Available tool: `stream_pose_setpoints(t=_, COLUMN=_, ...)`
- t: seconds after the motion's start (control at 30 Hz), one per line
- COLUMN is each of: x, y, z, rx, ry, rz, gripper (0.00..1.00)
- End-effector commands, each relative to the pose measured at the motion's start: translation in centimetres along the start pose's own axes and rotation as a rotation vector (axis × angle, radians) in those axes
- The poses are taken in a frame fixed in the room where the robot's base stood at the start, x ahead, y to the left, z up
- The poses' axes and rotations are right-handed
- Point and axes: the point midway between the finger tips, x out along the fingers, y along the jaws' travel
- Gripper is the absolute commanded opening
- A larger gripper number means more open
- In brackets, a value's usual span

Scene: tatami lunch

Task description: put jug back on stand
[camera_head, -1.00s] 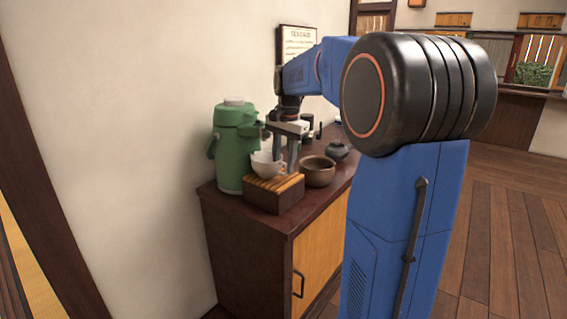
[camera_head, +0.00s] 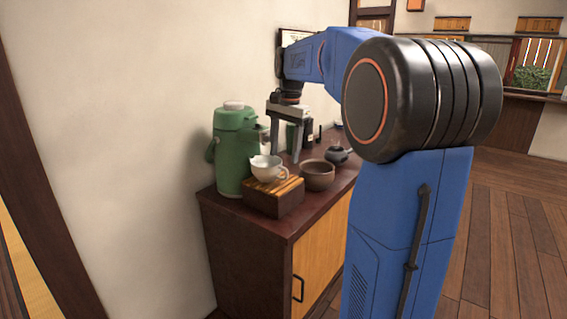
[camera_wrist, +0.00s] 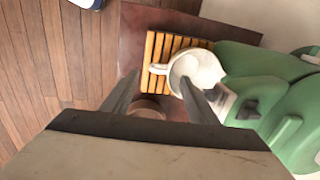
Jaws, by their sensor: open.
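The white jug (camera_head: 266,168) sits upright on the slatted wooden stand (camera_head: 273,197), its handle to the right in the head view. In the wrist view the jug (camera_wrist: 196,70) rests on the yellow slats of the stand (camera_wrist: 160,46), with its handle toward the left. My gripper (camera_head: 284,158) is open and empty, above and behind the jug, with its fingers pointing down.
A green air pot (camera_head: 230,150) stands just left of the stand, close to my gripper. A brown bowl (camera_head: 317,176) and a dark teapot (camera_head: 338,154) stand to the right. Dark and green containers are behind. The wall is close behind the cabinet top (camera_head: 290,225).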

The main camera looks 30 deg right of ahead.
Motion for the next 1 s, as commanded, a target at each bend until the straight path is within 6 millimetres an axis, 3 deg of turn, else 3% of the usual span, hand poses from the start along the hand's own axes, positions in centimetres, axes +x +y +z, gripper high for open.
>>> stream_pose_setpoints(t=0.1, x=-2.3, y=-0.1, z=-0.1, rx=0.0, ry=0.002, rz=-0.002, gripper=0.54)
stream_pose_setpoints(t=0.3, x=-5.0, y=-0.1, z=-0.1, rx=0.0, ry=0.001, rz=-0.001, gripper=0.54)
stream_pose_setpoints(t=0.7, x=-6.2, y=0.1, z=0.3, rx=-0.008, ry=0.002, rz=-0.001, gripper=0.54)
stream_pose_setpoints(t=0.87, x=-5.6, y=1.2, z=2.9, rx=-0.089, ry=0.019, rz=-0.016, gripper=0.54)
stream_pose_setpoints(t=1.0, x=-4.2, y=3.4, z=7.2, rx=-0.235, ry=0.05, rz=-0.04, gripper=0.54)
